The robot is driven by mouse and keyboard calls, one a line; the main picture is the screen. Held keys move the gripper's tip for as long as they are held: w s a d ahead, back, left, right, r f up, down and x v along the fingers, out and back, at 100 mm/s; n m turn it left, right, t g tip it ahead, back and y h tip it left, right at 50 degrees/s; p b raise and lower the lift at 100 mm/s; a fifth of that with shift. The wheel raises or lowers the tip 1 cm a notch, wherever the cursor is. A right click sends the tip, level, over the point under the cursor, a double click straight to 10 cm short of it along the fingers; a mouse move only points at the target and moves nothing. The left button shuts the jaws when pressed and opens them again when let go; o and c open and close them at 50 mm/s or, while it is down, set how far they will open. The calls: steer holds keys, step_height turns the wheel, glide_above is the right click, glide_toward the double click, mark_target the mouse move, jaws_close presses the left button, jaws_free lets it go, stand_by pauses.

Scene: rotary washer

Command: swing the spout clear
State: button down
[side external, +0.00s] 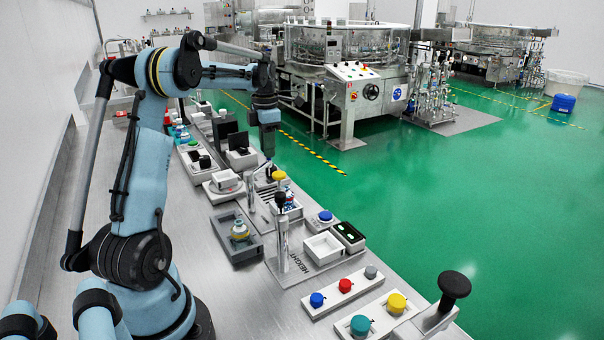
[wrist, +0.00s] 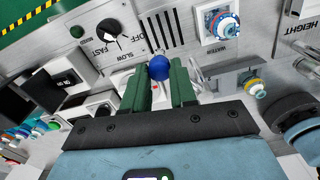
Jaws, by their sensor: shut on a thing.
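My gripper (side external: 268,152) reaches down over the middle of the bench in the side external view. In the wrist view its two green fingers (wrist: 160,88) are closed around a blue ball knob (wrist: 159,66), whose top shows between the fingertips. The knob seems to belong to the spout. A thin metal part (wrist: 196,74) just right of the fingers may be the spout's arm; the rest is hidden by the fingers. In the side external view the knob is too small or hidden to make out.
A lever with a black knob (side external: 281,200) stands nearer the camera. A dial (wrist: 113,33) lies up and left of the fingers. Coloured buttons (side external: 345,287) line the near bench.

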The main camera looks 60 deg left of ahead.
steer(key=shift+s+a+n, duration=0.15)
steer(key=shift+a+n, duration=0.1)
steer(key=shift+n, duration=0.15)
steer(key=c, duration=0.9)
jaws_free()
step_height(320, 180, up, 12)
